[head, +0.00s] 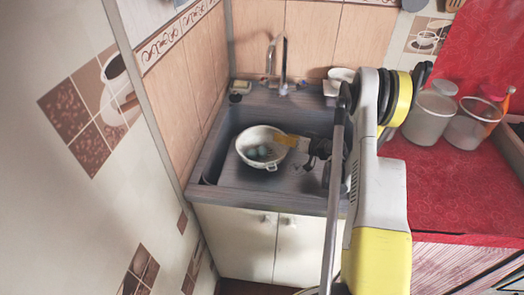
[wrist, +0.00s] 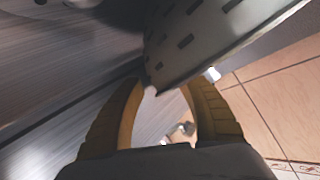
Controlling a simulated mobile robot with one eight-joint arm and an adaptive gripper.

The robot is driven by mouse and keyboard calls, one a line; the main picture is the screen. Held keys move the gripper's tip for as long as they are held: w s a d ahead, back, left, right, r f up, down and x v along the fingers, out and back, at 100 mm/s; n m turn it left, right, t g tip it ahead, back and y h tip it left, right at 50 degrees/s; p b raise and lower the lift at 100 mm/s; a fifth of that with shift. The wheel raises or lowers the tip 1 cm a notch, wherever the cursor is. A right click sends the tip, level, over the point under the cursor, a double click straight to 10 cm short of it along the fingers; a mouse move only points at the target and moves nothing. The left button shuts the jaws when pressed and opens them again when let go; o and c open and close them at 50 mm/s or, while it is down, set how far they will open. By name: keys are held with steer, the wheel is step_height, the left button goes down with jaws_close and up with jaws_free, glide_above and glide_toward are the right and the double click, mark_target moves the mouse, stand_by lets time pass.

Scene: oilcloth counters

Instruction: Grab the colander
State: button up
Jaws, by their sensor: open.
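The colander (head: 250,137) is a pale, round bowl in the sink, with a few dull greenish, rounded shapes inside. In the wrist view its slotted grey wall (wrist: 215,35) fills the upper middle, tilted in the picture. My gripper (head: 288,141) reaches in from the right, with its yellow fingers at the colander's right side. In the wrist view my gripper (wrist: 165,88) is open, and a pointed edge of the colander shows near the left fingertip, close to the gap. I cannot tell whether the fingers touch it.
The grey sink (head: 225,178) has a faucet (head: 283,65) behind it and a tiled wall close on its left. A small white cup (head: 341,74) stands at the back right. Jars (head: 428,115) stand on the red counter (head: 430,190) to the right.

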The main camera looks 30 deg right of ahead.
steer(key=b+x, duration=0.1)
steer(key=x, duration=0.1)
steer(key=b+x, duration=0.1)
steer(key=x, duration=0.1)
steer(key=shift+w+a+f, duration=0.15)
steer(key=shift+f, duration=0.15)
steer(key=shift+r, duration=0.1)
jaws_close()
steer(key=shift+r, duration=0.1)
